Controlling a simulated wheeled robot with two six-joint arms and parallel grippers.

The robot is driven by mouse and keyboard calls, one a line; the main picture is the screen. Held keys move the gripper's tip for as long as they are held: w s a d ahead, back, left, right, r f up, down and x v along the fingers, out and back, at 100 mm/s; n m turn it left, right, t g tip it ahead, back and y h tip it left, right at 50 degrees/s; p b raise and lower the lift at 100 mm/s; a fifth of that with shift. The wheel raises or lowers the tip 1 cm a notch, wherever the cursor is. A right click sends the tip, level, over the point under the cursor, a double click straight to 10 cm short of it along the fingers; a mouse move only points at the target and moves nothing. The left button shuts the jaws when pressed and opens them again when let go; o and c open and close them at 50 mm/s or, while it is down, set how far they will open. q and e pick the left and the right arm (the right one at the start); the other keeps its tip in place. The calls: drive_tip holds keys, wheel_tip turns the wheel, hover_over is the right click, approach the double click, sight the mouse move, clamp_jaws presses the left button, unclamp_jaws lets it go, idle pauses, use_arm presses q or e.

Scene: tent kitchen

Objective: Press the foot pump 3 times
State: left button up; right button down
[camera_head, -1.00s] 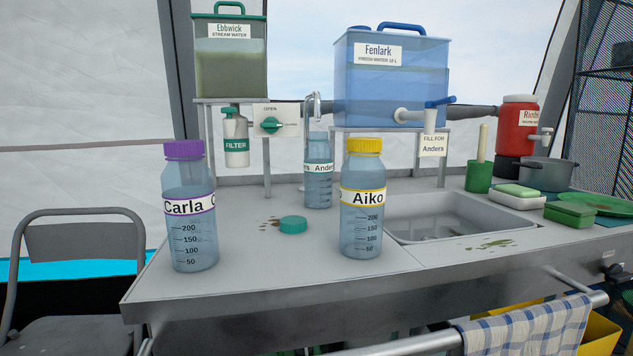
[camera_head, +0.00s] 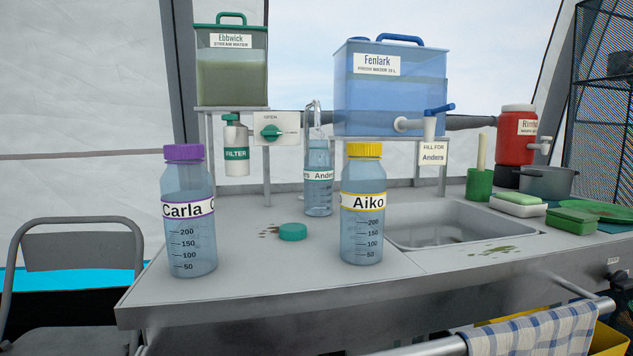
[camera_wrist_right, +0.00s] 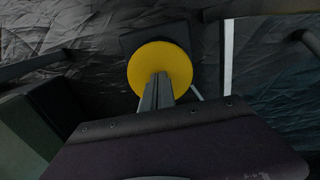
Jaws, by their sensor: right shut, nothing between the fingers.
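In the right wrist view, a round yellow pad (camera_wrist_right: 160,62), which looks like the foot pump's, sits by a dark plate near the floor. My right gripper (camera_wrist_right: 163,80) is shut and empty, and its fingertips overlap the pad's lower middle. I cannot tell whether they touch it or how far down the pad is. In the head view, the Anders bottle (camera_head: 318,182) stands uncapped under a curved metal spout (camera_head: 312,112). Its water level is too small to tell. My left gripper is in neither view.
The Carla bottle (camera_head: 188,225) and Aiko bottle (camera_head: 362,215) stand at the counter front. A teal cap (camera_head: 293,231) lies between them. The Fenlark tank (camera_head: 388,95) and Ebbwick tank (camera_head: 231,75) stand behind. A rail (camera_head: 430,348) with a checked towel (camera_head: 535,333) runs along the front.

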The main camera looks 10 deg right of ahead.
drive_tip(key=shift+f+b, duration=0.8)
drive_tip(key=shift+f, duration=0.6)
wheel_tip(320, 180, up, 6)
drive_tip(key=p, duration=0.5)
drive_tip(key=shift+f, duration=0.1)
drive_tip(key=shift+f, duration=0.15)
drive_tip(key=shift+f+b, duration=1.75)
drive_tip(key=shift+f, duration=1.05)
drive_tip(key=shift+r, duration=0.1)
